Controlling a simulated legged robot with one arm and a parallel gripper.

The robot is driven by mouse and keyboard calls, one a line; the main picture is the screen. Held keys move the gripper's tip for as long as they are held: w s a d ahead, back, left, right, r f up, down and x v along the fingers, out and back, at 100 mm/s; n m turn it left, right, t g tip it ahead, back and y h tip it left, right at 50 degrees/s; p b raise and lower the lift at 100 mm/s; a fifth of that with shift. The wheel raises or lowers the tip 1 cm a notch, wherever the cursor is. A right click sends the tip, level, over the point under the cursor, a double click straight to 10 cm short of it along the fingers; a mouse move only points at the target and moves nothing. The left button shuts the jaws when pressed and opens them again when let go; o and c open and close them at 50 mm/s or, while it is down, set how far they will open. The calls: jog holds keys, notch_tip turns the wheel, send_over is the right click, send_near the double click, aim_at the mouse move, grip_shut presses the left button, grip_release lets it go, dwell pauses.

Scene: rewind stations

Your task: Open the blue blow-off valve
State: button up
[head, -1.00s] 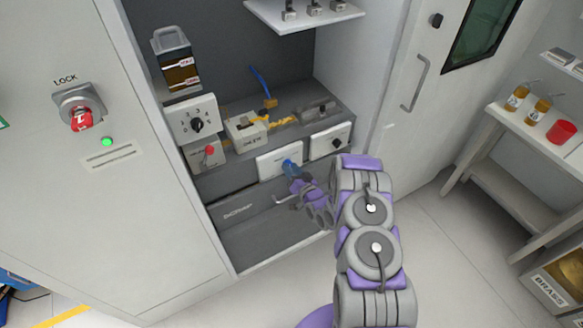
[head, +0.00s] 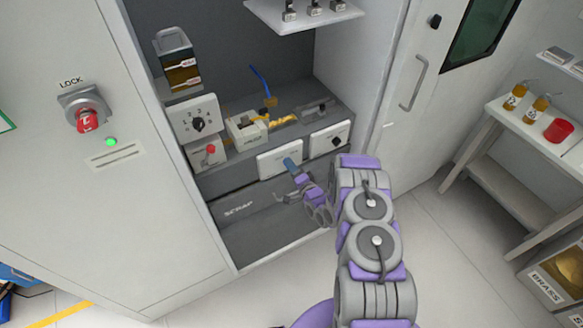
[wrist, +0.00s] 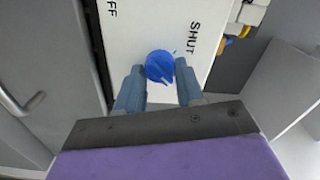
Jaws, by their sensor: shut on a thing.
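The blue valve knob (wrist: 160,66) is round, on a white panel (wrist: 135,30) whose visible lettering reads "FF", cut off by the frame edge, and "SHUT". A pale mark on the knob points to the lower right of the wrist view. My gripper (wrist: 161,80) has one blue-grey finger on each side of the knob and is shut on it. In the head view my gripper (head: 291,165) reaches the white panel (head: 268,166) low in the open cabinet, and its fingers hide most of the knob.
A panel with a black knob (head: 335,142) is right of the valve panel. Above are a grey-white block (head: 246,127), brass fittings (head: 284,120) and a blue lever (head: 259,80). A red switch (head: 210,149) is at left. The scrap bay (head: 250,215) below looks empty.

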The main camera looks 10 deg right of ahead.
jog(key=shift+d+f+m, duration=0.1)
jog(key=shift+d+m, duration=0.05)
jog(key=shift+m, duration=0.25)
jog(key=o, duration=1)
jog(key=shift+o, duration=0.2)
jog(key=p+v, duration=0.2)
jog(key=v, duration=1.5)
jog(key=shift+p, duration=0.3)
jog(key=shift+d, duration=0.1)
